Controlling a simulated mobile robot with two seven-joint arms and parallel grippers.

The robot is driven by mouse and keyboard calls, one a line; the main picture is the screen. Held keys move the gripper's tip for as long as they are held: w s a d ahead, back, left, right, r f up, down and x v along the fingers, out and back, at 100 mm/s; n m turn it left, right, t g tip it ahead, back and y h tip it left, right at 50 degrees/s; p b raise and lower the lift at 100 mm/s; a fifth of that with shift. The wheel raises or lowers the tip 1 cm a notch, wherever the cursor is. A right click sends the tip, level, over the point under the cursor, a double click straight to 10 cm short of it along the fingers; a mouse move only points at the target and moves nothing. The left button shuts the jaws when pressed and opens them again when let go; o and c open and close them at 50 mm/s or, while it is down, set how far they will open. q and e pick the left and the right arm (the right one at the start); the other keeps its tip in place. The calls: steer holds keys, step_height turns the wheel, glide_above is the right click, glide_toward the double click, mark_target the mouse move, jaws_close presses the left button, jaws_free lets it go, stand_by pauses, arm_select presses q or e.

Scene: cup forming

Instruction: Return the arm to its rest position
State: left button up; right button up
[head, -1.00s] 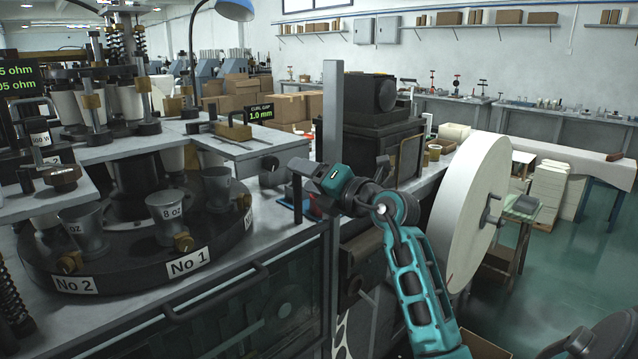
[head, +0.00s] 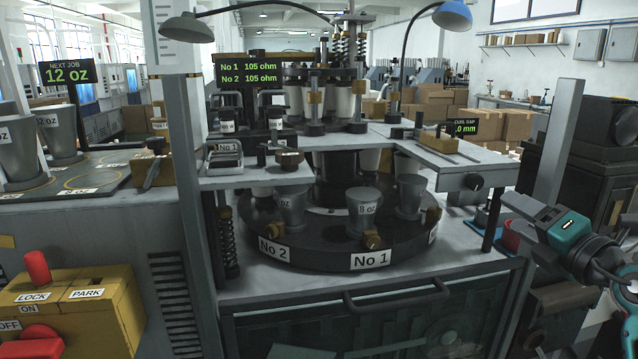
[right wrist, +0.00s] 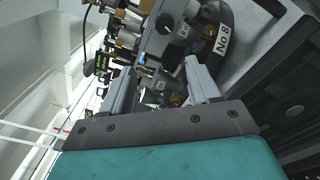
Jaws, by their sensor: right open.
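My right arm comes in at the right edge of the head view, with a teal wrist. Its right gripper (head: 508,205) points left, beside the right end of the machine's grey table plate (head: 455,165). In the right wrist view the two grey fingers stand apart, and the right gripper (right wrist: 160,88) is open with nothing seen held between them. Machine parts show beyond the fingers. My left gripper is not in view.
The round dark turret (head: 320,245) carries metal cup forms (head: 363,212) and labels. A red object (head: 512,238) stands just below the right gripper. A grey upright post (head: 557,140) rises behind it. A yellow control box (head: 75,310) is at lower left.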

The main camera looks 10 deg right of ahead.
steer(key=s+a+f+m+t+y, duration=0.2)
steer(key=s+a+f+m+y, duration=0.15)
steer(key=a+f+m, duration=0.55)
steer(key=s+a+f+m+g+h, duration=0.1)
steer(key=s+a+f+m+g, duration=0.2)
steer(key=f, duration=0.6)
steer(key=s+a+f+m+g+h, duration=0.1)
steer(key=s+a+f+m+g, duration=0.2)
steer(key=f, duration=0.7)
steer(key=s+a+f+m+g+h, duration=0.2)
steer(key=s+a+f+m+g, duration=0.1)
steer(key=s+a+f+m, duration=0.3)
steer(key=s+f+m, duration=0.2)
steer(key=s+f, duration=0.2)
steer(key=s, duration=0.1)
steer(key=shift+a+f+m, duration=0.25)
steer(key=shift+a+m, duration=0.05)
steer(key=shift+m, duration=0.1)
